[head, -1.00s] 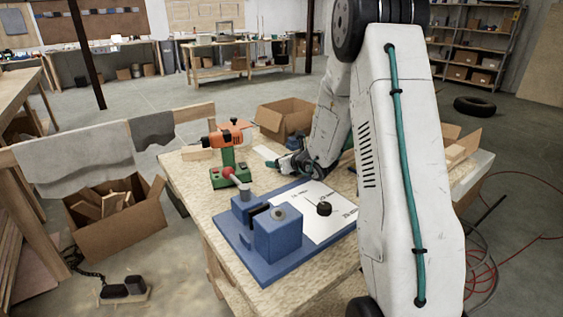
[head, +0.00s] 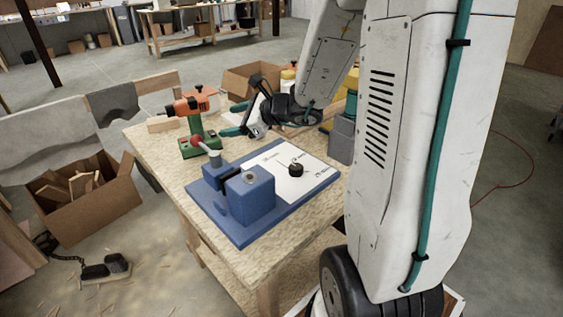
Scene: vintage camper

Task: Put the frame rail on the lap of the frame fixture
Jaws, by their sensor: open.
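The frame fixture (head: 237,236) is a blue base on the workbench, with two blue blocks at its left end and a narrow gap between them. A white printed sheet (head: 262,167) with a dark round knob (head: 296,169) lies on its right part. My gripper (head: 245,112) is open above the far part of the bench, behind the fixture, its fingers pointing left. I see nothing held in it. I cannot surely pick out the frame rail; a pale wooden piece (head: 163,124) lies at the bench's far left edge, and my arm hides part of the bench.
An orange and green tool (head: 195,118) and a red-knobbed post (head: 198,143) stand left of my gripper. A grey-blue container (head: 341,140) stands right of the fixture. The bench's front left is clear.

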